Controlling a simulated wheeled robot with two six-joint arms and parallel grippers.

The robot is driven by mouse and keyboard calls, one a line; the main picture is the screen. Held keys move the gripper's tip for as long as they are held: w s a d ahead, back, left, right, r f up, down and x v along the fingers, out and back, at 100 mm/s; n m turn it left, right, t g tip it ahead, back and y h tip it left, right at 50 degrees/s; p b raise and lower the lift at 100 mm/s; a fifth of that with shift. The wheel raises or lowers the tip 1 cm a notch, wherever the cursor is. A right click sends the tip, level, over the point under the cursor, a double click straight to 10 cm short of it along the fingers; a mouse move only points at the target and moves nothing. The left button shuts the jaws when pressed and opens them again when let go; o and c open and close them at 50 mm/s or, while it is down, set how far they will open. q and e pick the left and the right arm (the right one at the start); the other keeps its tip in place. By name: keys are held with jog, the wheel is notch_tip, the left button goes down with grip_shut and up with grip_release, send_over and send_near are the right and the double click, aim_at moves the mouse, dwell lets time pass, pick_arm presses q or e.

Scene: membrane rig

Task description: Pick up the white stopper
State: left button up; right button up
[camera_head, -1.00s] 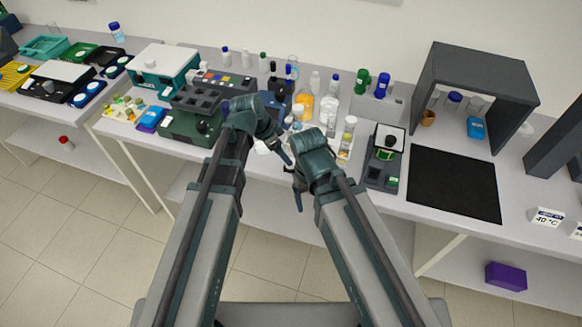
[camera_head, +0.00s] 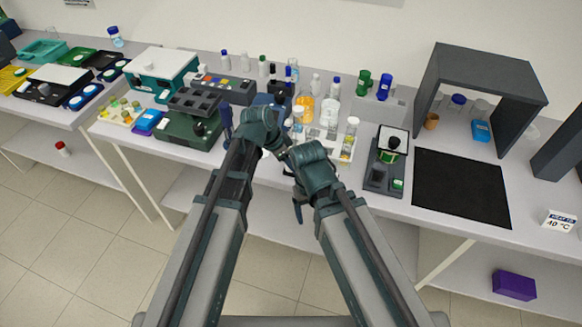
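My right gripper (camera_head: 298,205) hangs at the bench's front edge, pointing down. Whether either gripper is open or shut, or holds anything, is too small and covered to tell.
Bottles, including an orange-filled one (camera_head: 303,107), crowd behind my grippers. A dark green device (camera_head: 186,131) stands left and a grey instrument (camera_head: 379,178) right. A black mat (camera_head: 462,188) lies farther right before a dark grey open box (camera_head: 487,62).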

pick_arm(q)
jog(key=c, duration=0.7)
jog(key=shift+r, duration=0.1)
jog(key=shift+c, duration=0.2)
notch_tip(320, 180, up, 10)
jog(key=p, duration=1)
